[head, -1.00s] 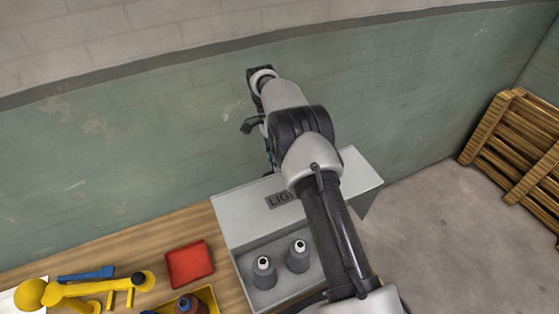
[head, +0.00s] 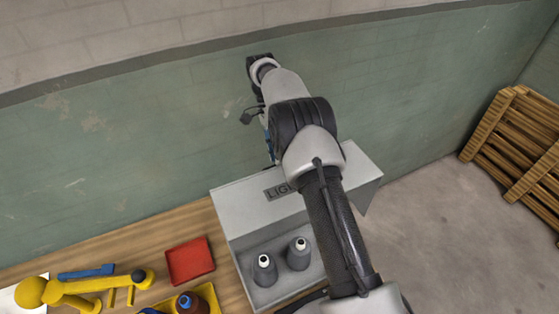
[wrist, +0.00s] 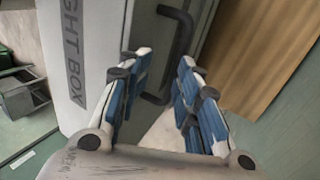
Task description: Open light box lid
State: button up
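The grey light box (head: 238,207) stands at the right end of the wooden bench in the head view, its lettered panel partly covered by my arm. Two dark grey bottle-like pieces with white tops (head: 264,265) (head: 299,250) sit in its open front. In the wrist view the lettered grey panel (wrist: 100,70) fills the left, with a black bar handle (wrist: 182,45) on the adjoining grey face. My gripper (wrist: 166,68) is open, with blue-padded fingers. The handle appears ahead of and between the fingertips; I cannot tell whether they touch. In the head view the fingers are mostly hidden behind my arm.
A green wall (head: 130,150) runs close behind the box. On the bench (head: 130,245) are a red tray (head: 189,261), a yellow bin (head: 208,293), a blue item (head: 86,271) and a yellow arm-like object (head: 75,291). Wooden pallets (head: 510,140) lean at the right; the floor between is clear.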

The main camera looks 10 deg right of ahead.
notch_tip(320, 180, up, 6)
jog(key=shift+f, duration=0.1)
